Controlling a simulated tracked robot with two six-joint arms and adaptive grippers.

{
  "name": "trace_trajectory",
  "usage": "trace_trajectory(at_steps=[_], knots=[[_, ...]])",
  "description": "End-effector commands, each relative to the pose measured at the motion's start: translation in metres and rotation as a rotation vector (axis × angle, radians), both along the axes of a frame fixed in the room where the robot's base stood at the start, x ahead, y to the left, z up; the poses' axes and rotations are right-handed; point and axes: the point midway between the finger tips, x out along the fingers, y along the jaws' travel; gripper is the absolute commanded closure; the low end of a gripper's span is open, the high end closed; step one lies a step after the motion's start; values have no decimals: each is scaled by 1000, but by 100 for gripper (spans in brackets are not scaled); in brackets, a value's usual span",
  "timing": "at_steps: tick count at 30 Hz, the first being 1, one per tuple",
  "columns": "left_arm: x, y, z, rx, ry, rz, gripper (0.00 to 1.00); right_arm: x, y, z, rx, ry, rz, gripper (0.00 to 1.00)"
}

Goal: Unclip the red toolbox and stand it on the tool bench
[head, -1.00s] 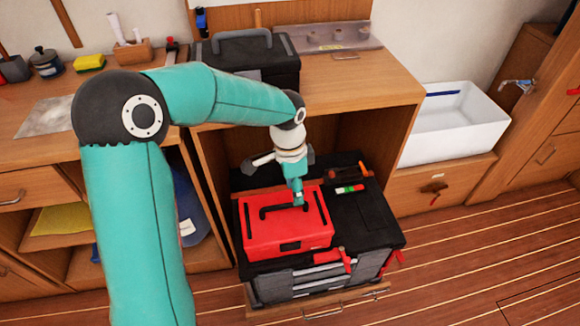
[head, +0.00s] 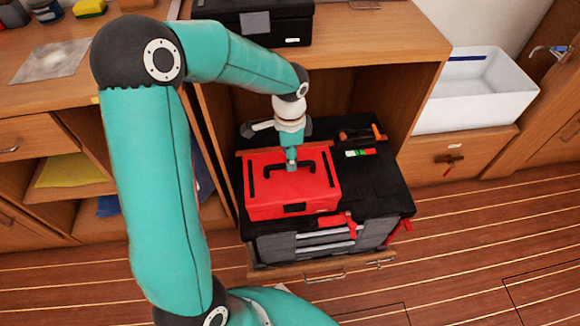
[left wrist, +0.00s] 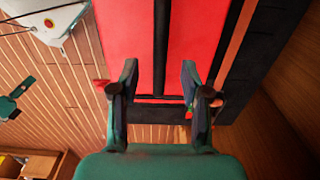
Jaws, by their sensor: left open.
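The red toolbox (head: 265,200) lies flat on a black-topped drawer unit (head: 378,200), its black handle (head: 308,165) on top and a dark latch on its front. My left gripper (head: 291,166) points down at the handle. In the left wrist view, the open fingers of my left gripper (left wrist: 160,85) stand either side of the black handle bar (left wrist: 161,50), over the red lid (left wrist: 125,40); I cannot tell whether they touch it. A red lever-like piece (head: 350,226) sits at the unit's front edge. My right gripper is not in view.
The wooden bench top (head: 370,45) overhangs behind the toolbox and carries a black case (head: 225,20). An orange-handled tool (head: 377,132) and a green-and-red item (head: 360,153) lie behind right of the toolbox. A white sink (head: 475,95) stands at right.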

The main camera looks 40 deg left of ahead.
Motion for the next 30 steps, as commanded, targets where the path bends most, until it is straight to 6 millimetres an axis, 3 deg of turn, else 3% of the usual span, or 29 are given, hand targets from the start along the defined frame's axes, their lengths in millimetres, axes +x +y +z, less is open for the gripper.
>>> trace_trajectory(at_steps=[3, 9, 20, 22, 29, 30], knots=[[-1, 0, -22, -2, 4, 0, 54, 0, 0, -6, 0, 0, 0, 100], [0, 0, -41, 0, 1, 1, 54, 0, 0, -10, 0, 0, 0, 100], [-1, 0, -46, -1, 1, 2, 54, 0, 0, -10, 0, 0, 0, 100], [-1, 0, -46, -1, 1, 2, 60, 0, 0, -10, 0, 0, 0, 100], [-1, 1, -46, 0, 0, 2, 99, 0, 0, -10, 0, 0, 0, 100], [-1, 1, -46, 0, 0, 2, 100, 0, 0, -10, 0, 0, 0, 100]])
